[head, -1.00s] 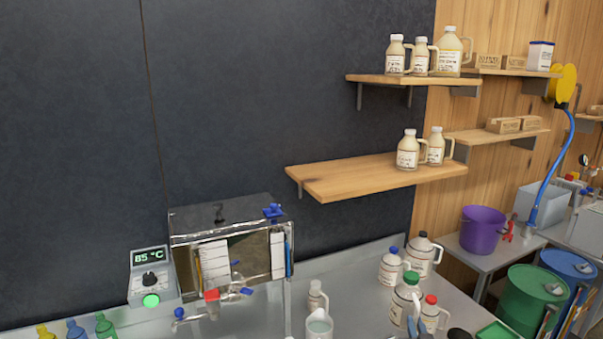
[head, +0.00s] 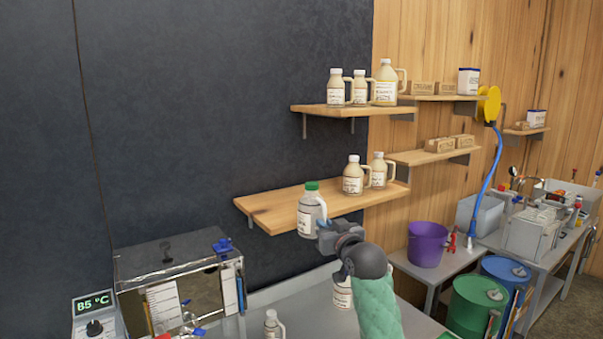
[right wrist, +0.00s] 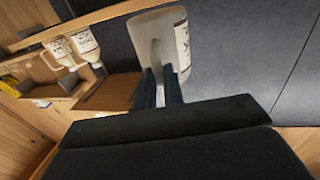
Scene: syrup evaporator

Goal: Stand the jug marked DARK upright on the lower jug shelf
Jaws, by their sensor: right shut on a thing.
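A jug with a green cap (head: 311,212) is held about upright by my right gripper (head: 325,232). Its label is too small to read. In the head view it overlaps the front edge of the lower jug shelf (head: 268,208); its base shows below that edge, so it appears in front of the shelf. In the right wrist view the jug (right wrist: 172,35) is between the fingers (right wrist: 160,92), which are shut on its handle. My left gripper is not in view.
The upper shelf (head: 330,110) above holds several jugs. The evaporator (head: 180,285) stands below left.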

